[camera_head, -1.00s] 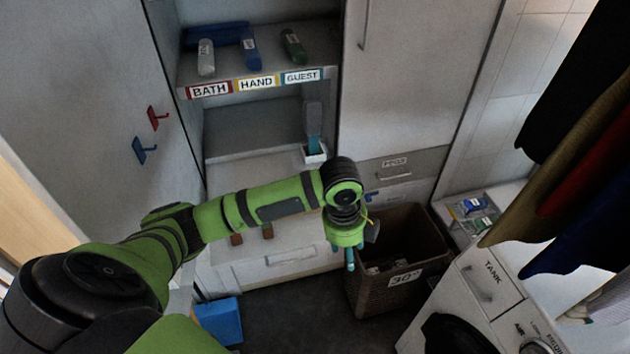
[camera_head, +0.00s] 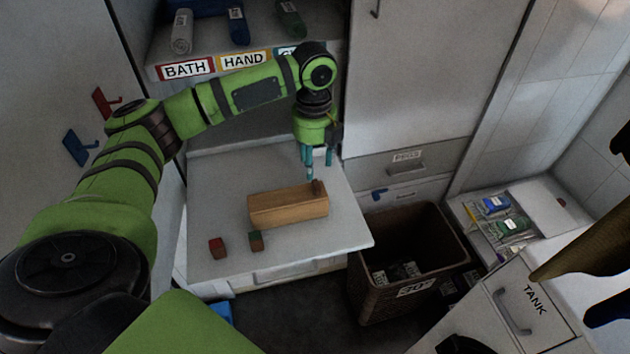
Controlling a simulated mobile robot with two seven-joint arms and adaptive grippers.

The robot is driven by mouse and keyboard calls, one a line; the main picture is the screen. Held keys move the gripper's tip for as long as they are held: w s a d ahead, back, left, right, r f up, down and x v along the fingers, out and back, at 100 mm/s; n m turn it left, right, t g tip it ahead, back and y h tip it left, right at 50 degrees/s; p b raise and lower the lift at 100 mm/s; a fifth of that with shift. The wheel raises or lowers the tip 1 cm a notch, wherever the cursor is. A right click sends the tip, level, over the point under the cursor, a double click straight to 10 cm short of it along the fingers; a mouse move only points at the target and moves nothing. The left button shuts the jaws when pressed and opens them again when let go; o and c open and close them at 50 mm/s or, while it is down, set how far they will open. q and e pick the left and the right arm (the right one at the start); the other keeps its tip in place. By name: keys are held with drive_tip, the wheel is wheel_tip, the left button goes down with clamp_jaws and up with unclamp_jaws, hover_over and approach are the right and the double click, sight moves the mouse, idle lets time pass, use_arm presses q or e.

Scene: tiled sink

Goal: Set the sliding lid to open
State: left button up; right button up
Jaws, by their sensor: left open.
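A wooden box (camera_head: 285,209) with a flat wooden top sits on the white counter. A small dark knob (camera_head: 318,187) stands at the right end of its top; this top looks like the sliding lid (camera_head: 280,196), and it covers the box. My left gripper (camera_head: 318,172) points down with its teal fingers just above the knob at the right end. The fingers are apart; I cannot tell whether they touch the knob. My right gripper is not in view.
A brown basket (camera_head: 385,305) stands on the floor to the right. A labelled shelf (camera_head: 165,60) is behind my arm.

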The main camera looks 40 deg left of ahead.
sight(313, 185)
use_arm(q)
drive_tip(key=shift+w+a+f, duration=0.15)
drive_tip(key=shift+w+f, duration=0.15)
drive_tip(key=shift+f, duration=0.5)
wheel_tip(313, 185, down, 5)
drive_tip(key=shift+s+r+p, duration=0.1)
drive_tip(key=shift+r+p, duration=0.05)
drive_tip(key=shift+p, duration=0.75)
drive_tip(key=shift+f, duration=0.8)
clamp_jaws()
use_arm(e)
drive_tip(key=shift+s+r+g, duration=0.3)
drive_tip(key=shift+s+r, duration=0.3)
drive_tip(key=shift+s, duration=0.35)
use_arm(q)
drive_tip(key=shift+a, duration=0.1)
